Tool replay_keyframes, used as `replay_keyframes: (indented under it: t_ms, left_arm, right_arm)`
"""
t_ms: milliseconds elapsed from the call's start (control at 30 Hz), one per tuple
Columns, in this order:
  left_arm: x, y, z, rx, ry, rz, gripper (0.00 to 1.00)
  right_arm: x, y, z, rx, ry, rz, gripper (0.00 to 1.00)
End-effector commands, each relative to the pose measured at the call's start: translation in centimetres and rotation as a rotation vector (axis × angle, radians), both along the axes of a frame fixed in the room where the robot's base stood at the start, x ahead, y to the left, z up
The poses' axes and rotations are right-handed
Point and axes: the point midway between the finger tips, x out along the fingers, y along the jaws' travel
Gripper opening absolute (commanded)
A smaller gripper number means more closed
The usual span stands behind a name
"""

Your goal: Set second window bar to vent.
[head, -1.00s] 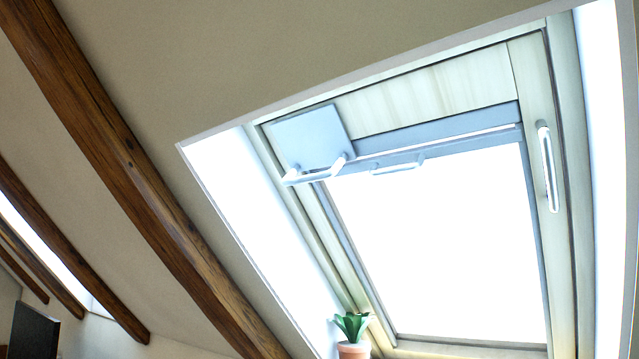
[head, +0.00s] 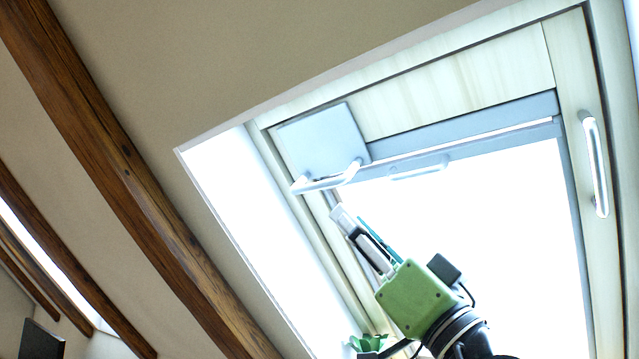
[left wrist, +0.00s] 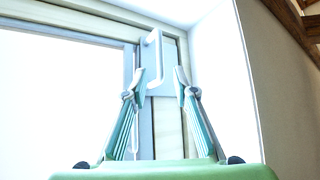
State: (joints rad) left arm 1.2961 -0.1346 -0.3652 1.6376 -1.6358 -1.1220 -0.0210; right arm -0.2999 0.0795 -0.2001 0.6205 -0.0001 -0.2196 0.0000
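The skylight window (head: 470,230) has a pale frame and bright glass. At its upper left is a light blue-grey plate (head: 325,140) with a white bar handle (head: 328,178) along its lower edge. In the left wrist view the bar (left wrist: 155,60) stands ahead, between the lines of the fingers and beyond the fingertips. My left gripper (head: 349,217), with a green body, is just below the bar in the head view, apparently not touching it. In the left wrist view its fingers (left wrist: 159,86) are spread and empty.
A long white handle (head: 594,165) is on the right side of the frame, and a small one (head: 419,170) on the upper rail. Wooden beams (head: 120,170) cross the sloped ceiling at left.

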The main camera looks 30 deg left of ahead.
Motion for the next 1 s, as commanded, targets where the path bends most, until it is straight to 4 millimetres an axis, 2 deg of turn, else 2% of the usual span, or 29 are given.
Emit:
replay_keyframes:
  t_ms: [33,200,500,700,1000]
  left_arm:
    - [0.1,0.8,1.2,0.0,-0.001,0.004,0.26]
    - [0.9,3.4,3.9,0.0,0.001,0.004,0.26]
    - [2.1,7.2,7.4,-0.001,0.002,0.001,0.26]
    - [2.5,8.3,8.3,-0.001,0.002,0.0,0.26]
    - [2.5,8.4,8.3,-0.001,0.002,-0.001,0.26]
  right_arm:
    - [-0.2,-0.1,0.9,-0.002,0.003,0.0,0.75]
    - [-0.3,-0.3,2.8,-0.004,0.004,0.001,0.75]
    - [-0.3,-0.3,5.4,-0.004,0.004,0.001,0.75]
    - [-0.2,-0.3,6.0,-0.003,0.003,0.001,0.75]
    - [-0.2,-0.1,5.9,-0.002,0.003,0.0,0.75]
